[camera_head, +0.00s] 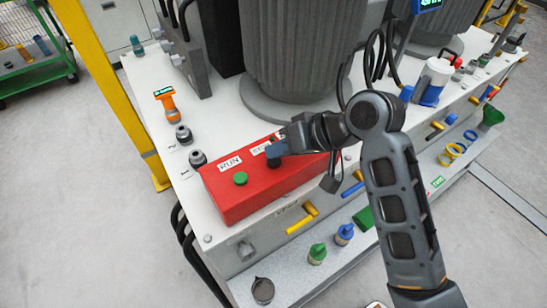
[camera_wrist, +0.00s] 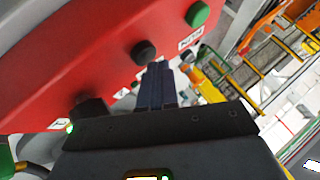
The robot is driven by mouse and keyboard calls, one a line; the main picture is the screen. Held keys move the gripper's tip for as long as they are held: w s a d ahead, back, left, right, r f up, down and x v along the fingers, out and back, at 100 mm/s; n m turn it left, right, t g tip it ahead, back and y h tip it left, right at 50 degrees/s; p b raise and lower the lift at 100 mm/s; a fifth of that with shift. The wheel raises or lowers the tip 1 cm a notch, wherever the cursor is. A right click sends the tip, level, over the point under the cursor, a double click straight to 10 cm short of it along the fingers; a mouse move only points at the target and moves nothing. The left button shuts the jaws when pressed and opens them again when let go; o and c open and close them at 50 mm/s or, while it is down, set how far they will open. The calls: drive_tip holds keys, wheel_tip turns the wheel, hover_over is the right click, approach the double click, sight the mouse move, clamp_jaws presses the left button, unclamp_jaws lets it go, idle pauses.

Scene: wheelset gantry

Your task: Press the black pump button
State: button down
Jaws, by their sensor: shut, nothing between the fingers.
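The red control box (camera_head: 240,200) lies on the white bench top, with a green button (camera_head: 240,179) beside a "RUN" label. In the wrist view a round black button (camera_wrist: 143,52) stands on the red face, between the green button (camera_wrist: 198,14) and another dark knob-like part (camera_wrist: 90,108). My gripper (camera_head: 274,152) is over the box, right of the green button, and hides most of the black button in the head view. Its shut, empty fingers (camera_wrist: 158,66) have their tips close beside the black button in the wrist view. I cannot tell whether they touch it.
A large ribbed grey cylinder (camera_head: 302,50) stands behind the box. Dark knobs (camera_head: 184,134) and an orange-handled device (camera_head: 167,104) stand to its left. A white-and-blue bottle (camera_head: 433,80) is at the right. Yellow handles (camera_head: 302,219) stick out below the box.

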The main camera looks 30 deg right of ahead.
sight(278, 161)
drive_tip(key=shift+f, duration=0.5)
idle(0.5)
drive_tip(key=shift+r, duration=0.15)
drive_tip(key=shift+r+p, duration=0.75)
drive_tip(key=shift+p, duration=0.25)
wheel_tip(278, 161, up, 3)
drive_tip(key=p, duration=0.2)
drive_tip(key=shift+f+p, duration=0.15)
drive_tip(key=shift+p, duration=0.25)
drive_tip(key=shift+r+p, duration=0.7)
drive_tip(key=shift+r, duration=0.55)
drive_tip(key=shift+f, duration=0.1)
